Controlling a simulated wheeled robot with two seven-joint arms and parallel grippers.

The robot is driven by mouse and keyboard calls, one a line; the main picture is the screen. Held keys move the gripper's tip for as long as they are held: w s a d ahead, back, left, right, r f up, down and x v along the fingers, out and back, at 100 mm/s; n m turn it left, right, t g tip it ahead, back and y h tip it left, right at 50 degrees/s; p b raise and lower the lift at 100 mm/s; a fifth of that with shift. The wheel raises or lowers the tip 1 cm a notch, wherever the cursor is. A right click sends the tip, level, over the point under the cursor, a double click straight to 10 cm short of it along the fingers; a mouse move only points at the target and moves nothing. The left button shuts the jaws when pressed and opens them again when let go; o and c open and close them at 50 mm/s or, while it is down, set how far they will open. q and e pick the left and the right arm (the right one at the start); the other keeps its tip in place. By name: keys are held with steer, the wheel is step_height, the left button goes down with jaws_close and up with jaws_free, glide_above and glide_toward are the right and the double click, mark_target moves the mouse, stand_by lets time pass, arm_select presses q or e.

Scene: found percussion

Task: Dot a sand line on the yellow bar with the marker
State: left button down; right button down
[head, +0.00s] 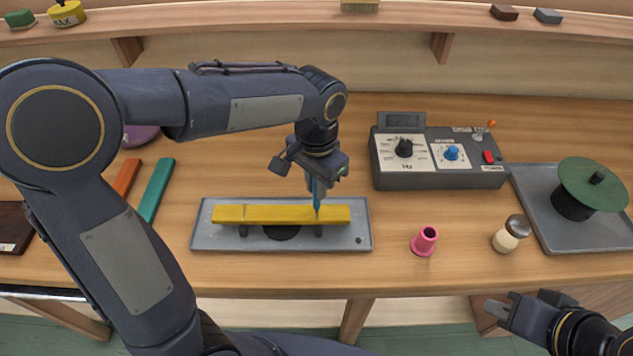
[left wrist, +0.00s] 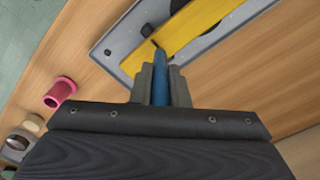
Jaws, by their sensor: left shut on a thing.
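The yellow bar (head: 281,214) lies across dark supports on a grey tray (head: 207,238) in the middle of the bench. My left gripper (head: 316,184) is above the bar's right part, shut on a blue marker (head: 317,196) that points down. The marker's tip is at the bar, touching or just above it; I cannot tell which. The left wrist view also shows the marker (left wrist: 160,78) between the fingers and the yellow bar (left wrist: 185,28). My right gripper (head: 497,309) is low at the front right, empty, its fingers apart.
A control box (head: 438,158) with knobs stands behind right. A pink cup-like piece (head: 425,241) and a small shaker jar (head: 511,233) stand right of the tray. A green disc (head: 592,184) sits on another tray (head: 540,205). Orange (head: 127,177) and teal (head: 157,189) bars lie left.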

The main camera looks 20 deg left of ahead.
arm_select(q)
steer(key=shift+r, duration=0.1)
stand_by(0.4)
step_height(320, 180, up, 7)
steer(key=p, duration=0.6)
